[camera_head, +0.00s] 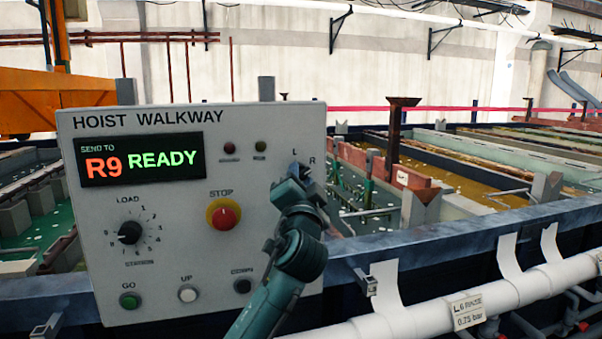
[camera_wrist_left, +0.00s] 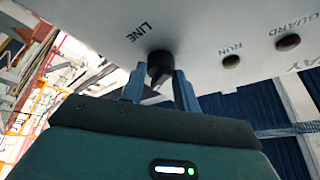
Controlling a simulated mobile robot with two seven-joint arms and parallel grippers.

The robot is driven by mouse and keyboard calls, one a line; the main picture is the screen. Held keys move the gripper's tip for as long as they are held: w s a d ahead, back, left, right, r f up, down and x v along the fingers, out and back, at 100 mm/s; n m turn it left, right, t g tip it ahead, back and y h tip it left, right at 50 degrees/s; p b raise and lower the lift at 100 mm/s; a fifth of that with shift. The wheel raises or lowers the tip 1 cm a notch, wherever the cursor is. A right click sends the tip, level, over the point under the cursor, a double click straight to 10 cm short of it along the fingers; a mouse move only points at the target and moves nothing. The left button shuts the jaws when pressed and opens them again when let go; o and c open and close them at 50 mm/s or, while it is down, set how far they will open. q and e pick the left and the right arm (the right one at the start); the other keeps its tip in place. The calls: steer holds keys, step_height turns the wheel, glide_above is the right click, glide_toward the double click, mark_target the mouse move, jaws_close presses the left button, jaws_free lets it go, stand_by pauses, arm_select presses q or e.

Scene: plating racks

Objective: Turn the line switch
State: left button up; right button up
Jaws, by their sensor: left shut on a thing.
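The line switch is a black knob (camera_wrist_left: 160,64) on the pale panel, under the word LINE in the left wrist view. My left gripper (camera_wrist_left: 159,88) has its two blue-grey fingers on either side of the knob and is shut on it. In the head view my left gripper (camera_head: 300,174) is at the panel's upper right, between the L and R marks and the STOP button. It hides the switch there, so I cannot tell the knob's setting in that view.
The HOIST WALKWAY panel (camera_head: 95,230) has a display (camera_head: 140,158) reading "SEND TO R9 READY". A red STOP button (camera_head: 224,216), LOAD dial (camera_head: 130,232) and GO (camera_head: 129,301), UP (camera_head: 188,294) and DOWN (camera_head: 242,286) buttons are near my arm. Tanks stand behind.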

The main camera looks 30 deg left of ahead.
steer(key=shift+s+f, duration=0.1)
steer(key=shift+f, duration=0.05)
arm_select(q)
steer(key=o, duration=1)
steer(key=shift+c, duration=0.2)
arm_select(e)
steer(key=shift+s, duration=0.2)
arm_select(q)
steer(key=shift+s+d, duration=0.1)
steer(key=b+v, duration=0.3)
steer(key=v, duration=1)
arm_select(e)
steer(key=shift+w+a+f+n+t+y, duration=0.1)
steer(key=shift+w+a+n+t+y, duration=0.3)
steer(key=shift+a, duration=0.3)
steer(key=shift+d+f, duration=0.1)
